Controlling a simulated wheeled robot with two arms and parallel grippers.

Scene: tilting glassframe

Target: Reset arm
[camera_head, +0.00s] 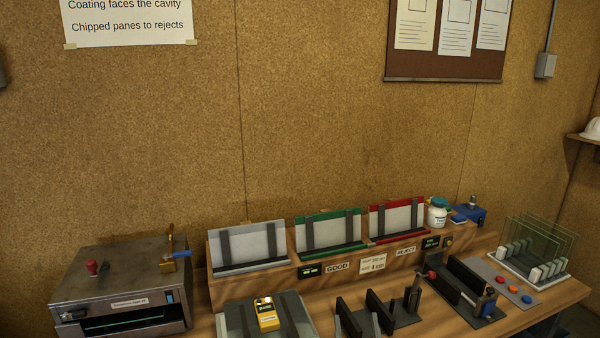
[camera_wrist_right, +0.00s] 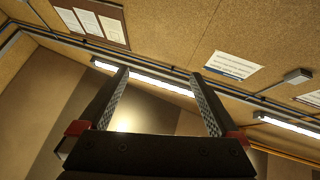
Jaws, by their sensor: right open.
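My right gripper (camera_wrist_right: 160,76) shows in the right wrist view. Its two dark fingers with ridged inner faces and red bases stand wide apart. Nothing is between them; behind them are only the wall, ceiling lights and posted papers. It touches nothing in that view. In the head view I cannot make out either gripper clearly, and my left gripper does not show.
The wooden bench holds a metal box machine (camera_head: 120,285), grey (camera_head: 248,242), green (camera_head: 331,232) and red (camera_head: 397,219) racks. A yellow device (camera_head: 267,316), black fixtures (camera_head: 468,283) and a glass pane rack (camera_head: 533,250) also stand there. The space above the bench is clear.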

